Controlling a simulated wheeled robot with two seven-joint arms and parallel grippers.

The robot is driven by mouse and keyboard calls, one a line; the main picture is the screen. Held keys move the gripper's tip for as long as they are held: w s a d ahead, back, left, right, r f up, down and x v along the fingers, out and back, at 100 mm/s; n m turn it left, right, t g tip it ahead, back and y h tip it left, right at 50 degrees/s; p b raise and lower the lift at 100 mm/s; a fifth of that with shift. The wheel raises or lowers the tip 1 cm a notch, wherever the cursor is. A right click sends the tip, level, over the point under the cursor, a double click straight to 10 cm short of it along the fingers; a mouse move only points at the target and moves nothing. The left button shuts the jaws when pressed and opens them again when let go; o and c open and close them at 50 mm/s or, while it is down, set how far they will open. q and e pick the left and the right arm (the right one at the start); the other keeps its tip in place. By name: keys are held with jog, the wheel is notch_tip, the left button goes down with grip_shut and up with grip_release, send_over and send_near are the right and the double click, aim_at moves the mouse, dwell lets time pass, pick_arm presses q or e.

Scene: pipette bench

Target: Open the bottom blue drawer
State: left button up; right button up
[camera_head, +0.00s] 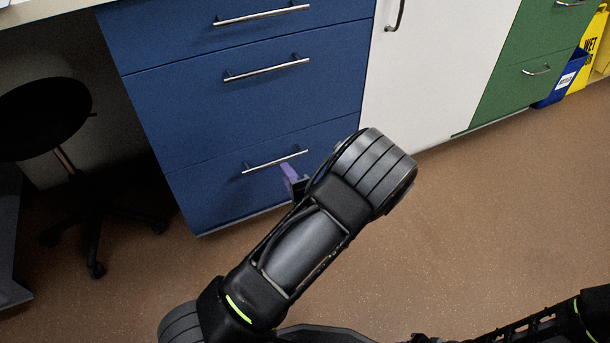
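The blue cabinet holds stacked drawers, and the bottom blue drawer (220,193) looks flush with the front. Its silver bar handle (265,163) runs across the upper part of the drawer front. My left gripper (291,177) shows only in part, as a purple finger just below the handle's right end. My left arm hides the rest of it and the drawer's lower right. I cannot tell whether the finger touches the handle or whether the gripper is open. My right arm shows at the lower right, with its gripper out of view.
More blue drawers (240,95) sit above. A white door (430,70) and green drawers (530,75) stand to the right, with a blue bin (560,85) and yellow sign (592,55). A black stool (45,115) stands left. The brown floor (480,210) is clear at right.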

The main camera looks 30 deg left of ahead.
aim_at(276, 162)
pick_arm(q)
jog(key=shift+s+a+r, duration=0.1)
jog(key=shift+r, duration=0.1)
jog(key=shift+a+f, duration=0.1)
jog(key=b+x, duration=0.3)
jog(key=x, duration=0.4)
jog(key=shift+a, duration=0.35)
grip_shut()
